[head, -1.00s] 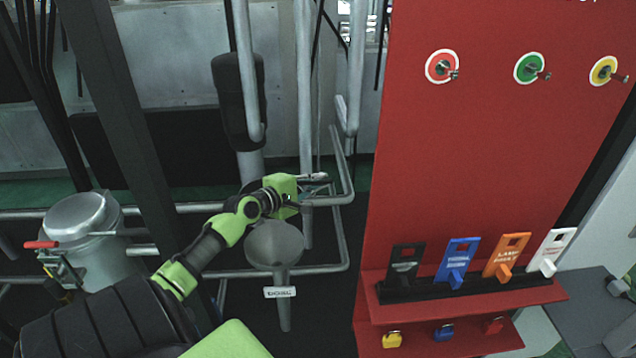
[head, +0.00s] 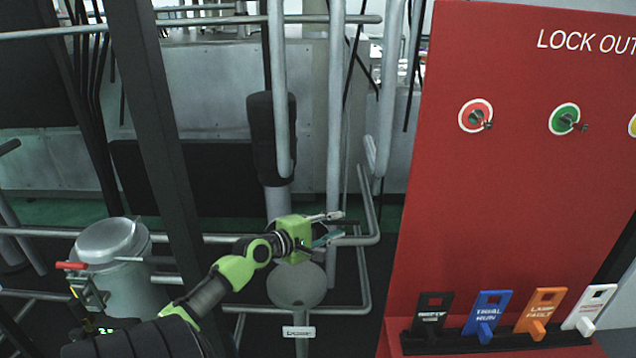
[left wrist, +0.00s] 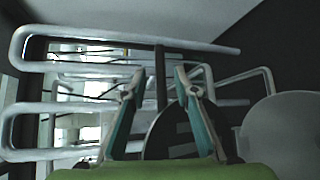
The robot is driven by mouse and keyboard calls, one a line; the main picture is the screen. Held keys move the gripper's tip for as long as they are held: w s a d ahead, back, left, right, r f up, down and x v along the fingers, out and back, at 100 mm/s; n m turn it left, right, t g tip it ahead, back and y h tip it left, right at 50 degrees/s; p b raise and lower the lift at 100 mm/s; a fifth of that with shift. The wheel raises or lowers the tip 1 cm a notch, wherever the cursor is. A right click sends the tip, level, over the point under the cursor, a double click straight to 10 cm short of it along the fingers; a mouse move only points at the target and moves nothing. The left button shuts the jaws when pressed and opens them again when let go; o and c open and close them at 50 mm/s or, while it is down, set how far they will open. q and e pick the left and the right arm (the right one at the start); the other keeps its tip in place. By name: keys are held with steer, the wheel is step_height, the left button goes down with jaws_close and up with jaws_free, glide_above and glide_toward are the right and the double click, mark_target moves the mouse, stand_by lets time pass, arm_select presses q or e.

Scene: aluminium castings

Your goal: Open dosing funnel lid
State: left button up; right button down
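The dosing funnel (head: 297,287) has a round grey top and a small label (head: 298,332) on its stem. Its top looks closed in the head view. My left gripper (head: 338,226) is just above and to the right of the funnel top, apart from it in the picture. Its two fingers are spread with nothing between them. They also show spread in the left wrist view (left wrist: 157,85), with a dark post and a dark curved shape behind them. A pale round disc is at the right there; I cannot tell whether it is the lid. My right gripper is not in view.
Grey pipes (head: 334,120) run upright and across close around the left gripper. A lidded metal vessel (head: 112,250) with a red handle stands at the left. A red lockout board (head: 520,210) with coloured tags stands close on the right.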

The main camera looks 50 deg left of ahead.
arm_select(q)
steer(key=v, duration=0.8)
steer(key=shift+w+d, duration=0.1)
